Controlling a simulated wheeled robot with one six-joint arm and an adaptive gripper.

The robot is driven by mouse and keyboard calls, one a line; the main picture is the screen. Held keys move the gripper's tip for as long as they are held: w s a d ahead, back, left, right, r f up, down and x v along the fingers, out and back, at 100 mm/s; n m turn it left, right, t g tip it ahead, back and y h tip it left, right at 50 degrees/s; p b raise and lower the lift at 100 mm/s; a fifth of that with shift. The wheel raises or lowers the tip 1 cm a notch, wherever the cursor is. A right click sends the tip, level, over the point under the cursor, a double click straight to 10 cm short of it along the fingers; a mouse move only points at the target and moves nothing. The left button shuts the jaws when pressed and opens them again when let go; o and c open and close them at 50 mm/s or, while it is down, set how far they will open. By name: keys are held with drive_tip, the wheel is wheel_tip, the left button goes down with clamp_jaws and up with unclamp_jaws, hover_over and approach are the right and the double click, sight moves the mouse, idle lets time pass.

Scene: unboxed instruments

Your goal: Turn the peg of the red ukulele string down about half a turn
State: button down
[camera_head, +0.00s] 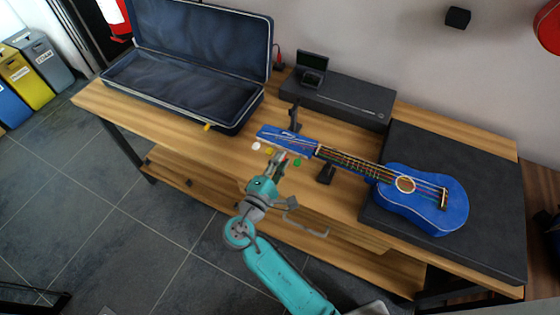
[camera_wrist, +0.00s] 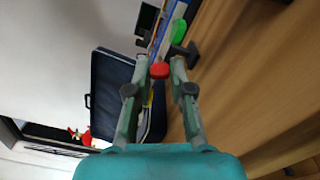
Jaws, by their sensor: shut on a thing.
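The blue ukulele (camera_head: 427,215) lies with its body on a dark mat and its neck and headstock (camera_head: 285,141) reaching left over the wooden table. White, yellow and green pegs show along the near edge of the headstock; the green peg (camera_head: 297,162) is nearest the neck. In the wrist view the red peg (camera_wrist: 160,70) sits between my fingertips, with the green peg (camera_wrist: 179,31) just beyond. My gripper (camera_head: 277,158) is at the near edge of the headstock, shut on the red peg. In the head view my fingers mostly hide the red peg.
An open dark instrument case (camera_head: 184,122) stands at the table's left. A dark flat box (camera_head: 340,100) lies at the back. A black stand (camera_head: 326,173) is under the neck. The dark mat (camera_head: 490,239) covers the right end. Bare wood lies left of the headstock.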

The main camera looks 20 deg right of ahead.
drive_tip(key=m, duration=0.5)
drive_tip(key=shift+m, duration=0.3)
drive_tip(key=m, duration=0.5)
drive_tip(key=shift+m, duration=0.3)
drive_tip(key=m, duration=1.1)
drive_tip(key=c, duration=1.3)
unclamp_jaws()
